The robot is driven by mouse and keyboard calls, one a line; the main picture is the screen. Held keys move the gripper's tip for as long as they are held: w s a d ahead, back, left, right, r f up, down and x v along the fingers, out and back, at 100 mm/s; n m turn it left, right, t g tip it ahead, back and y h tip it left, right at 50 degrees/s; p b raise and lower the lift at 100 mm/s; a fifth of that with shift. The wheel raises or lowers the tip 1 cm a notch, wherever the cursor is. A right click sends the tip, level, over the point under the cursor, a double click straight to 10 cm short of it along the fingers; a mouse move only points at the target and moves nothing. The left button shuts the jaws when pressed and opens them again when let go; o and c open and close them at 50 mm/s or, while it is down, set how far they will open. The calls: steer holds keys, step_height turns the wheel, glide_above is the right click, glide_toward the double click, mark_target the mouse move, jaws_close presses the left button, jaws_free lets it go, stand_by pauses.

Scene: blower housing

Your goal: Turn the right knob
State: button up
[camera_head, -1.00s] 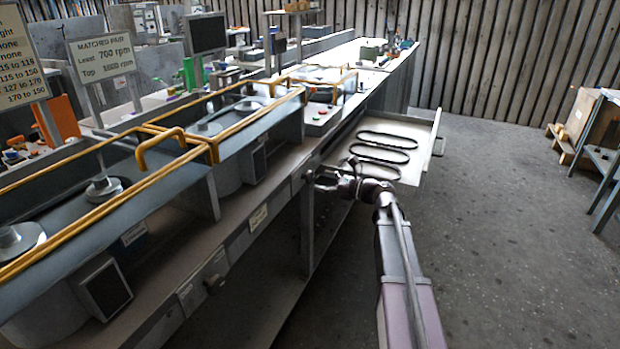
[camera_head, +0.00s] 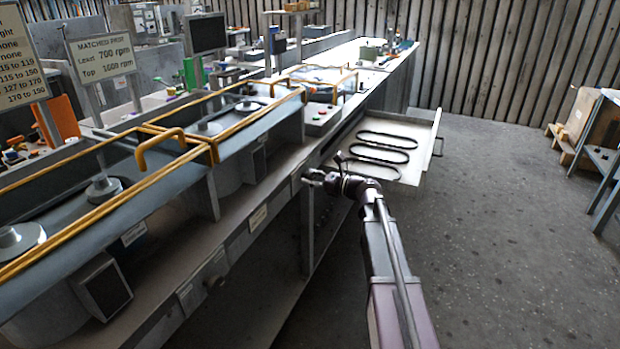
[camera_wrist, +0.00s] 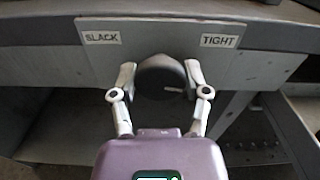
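The right knob (camera_wrist: 161,76) is dark and round with a pale pointer mark at its lower right. In the wrist view it sits on a grey plate (camera_wrist: 160,35) between the labels "SLACK" and "TIGHT". My gripper (camera_wrist: 160,69) has one finger on each side of the knob. The fingers are spread, with the tips close beside it; firm contact is not clear. In the head view my gripper (camera_head: 308,178) is at the bench's front face, and the knob cannot be made out there.
Another knob (camera_head: 216,283) is farther left on the bench front. An open drawer (camera_head: 410,178) with dark belts lies beyond my arm. Yellow-framed guards (camera_head: 150,150) run along the bench top.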

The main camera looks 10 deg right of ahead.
steer(key=shift+c, duration=1.2)
steer(key=shift+n, duration=0.4)
steer(key=n, duration=0.4)
steer(key=shift+a, duration=0.1)
steer(key=n, duration=0.4)
steer(key=shift+n, duration=0.4)
steer(key=n, duration=0.5)
steer(key=shift+n, duration=2.4)
